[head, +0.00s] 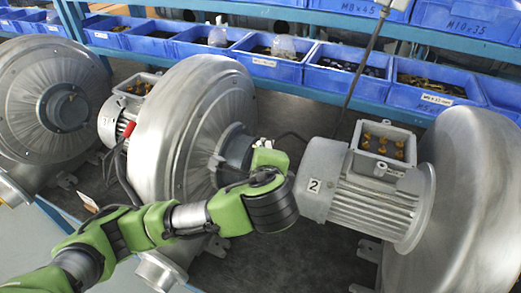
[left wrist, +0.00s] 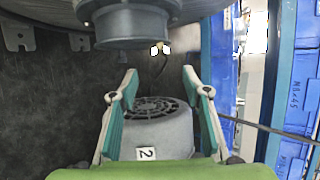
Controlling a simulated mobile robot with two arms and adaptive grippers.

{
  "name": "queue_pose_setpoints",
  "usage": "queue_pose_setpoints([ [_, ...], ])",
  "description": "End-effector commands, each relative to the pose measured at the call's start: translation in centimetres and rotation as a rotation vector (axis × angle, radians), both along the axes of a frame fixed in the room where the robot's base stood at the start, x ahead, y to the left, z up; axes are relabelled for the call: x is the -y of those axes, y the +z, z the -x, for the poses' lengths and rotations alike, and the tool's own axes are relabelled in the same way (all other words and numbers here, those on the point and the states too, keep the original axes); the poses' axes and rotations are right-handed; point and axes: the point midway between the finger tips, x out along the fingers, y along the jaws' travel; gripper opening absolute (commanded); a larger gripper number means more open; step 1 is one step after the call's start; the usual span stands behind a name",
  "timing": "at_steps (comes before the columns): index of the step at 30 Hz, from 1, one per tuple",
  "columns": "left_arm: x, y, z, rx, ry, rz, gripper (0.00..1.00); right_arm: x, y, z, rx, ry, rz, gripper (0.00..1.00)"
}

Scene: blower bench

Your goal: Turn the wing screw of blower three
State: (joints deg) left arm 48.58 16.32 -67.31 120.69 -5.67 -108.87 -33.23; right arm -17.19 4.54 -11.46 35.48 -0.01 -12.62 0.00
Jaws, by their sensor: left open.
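A grey motor (head: 118,120) with a faint label that may read 3 stands behind the middle blower housing (head: 192,120), on its left. The housing's round hub (head: 237,148) faces right, and my left gripper (head: 268,150) is just beside it. In the left wrist view my left gripper (left wrist: 160,95) is open and empty. The hub (left wrist: 132,25) shows above its fingers, apart from them. The motor labelled 2 (left wrist: 155,138) lies beyond and between the fingers. I cannot make out a wing screw for certain. My right gripper is not in view.
The motor labelled 2 (head: 365,190) and its large housing (head: 460,200) stand close on the right. Another blower (head: 55,100) is at the left. Blue bins (head: 275,68) of small parts line the back. A dark cable (head: 352,80) rises behind motor 2.

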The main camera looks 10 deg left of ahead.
Motion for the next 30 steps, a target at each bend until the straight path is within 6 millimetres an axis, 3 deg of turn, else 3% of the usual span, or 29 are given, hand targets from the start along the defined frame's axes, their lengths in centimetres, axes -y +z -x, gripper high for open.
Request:
queue_pose_setpoints([
  [6,-0.9,-2.2,-4.1,-0.003,0.006,-0.005,0.44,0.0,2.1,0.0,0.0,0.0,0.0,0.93],
  [15,-1.2,-4.5,-7.7,0.0,0.002,-0.001,0.44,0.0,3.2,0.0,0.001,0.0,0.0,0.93],
  [28,-1.3,-5.1,-8.5,0.001,-0.001,-0.001,0.44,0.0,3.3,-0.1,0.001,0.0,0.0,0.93],
  [29,-1.3,-5.1,-8.5,0.001,-0.001,-0.001,0.41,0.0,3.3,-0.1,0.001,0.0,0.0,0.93],
  [30,-1.3,-5.1,-8.5,0.001,-0.001,-0.001,0.31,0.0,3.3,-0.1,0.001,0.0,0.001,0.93],
])
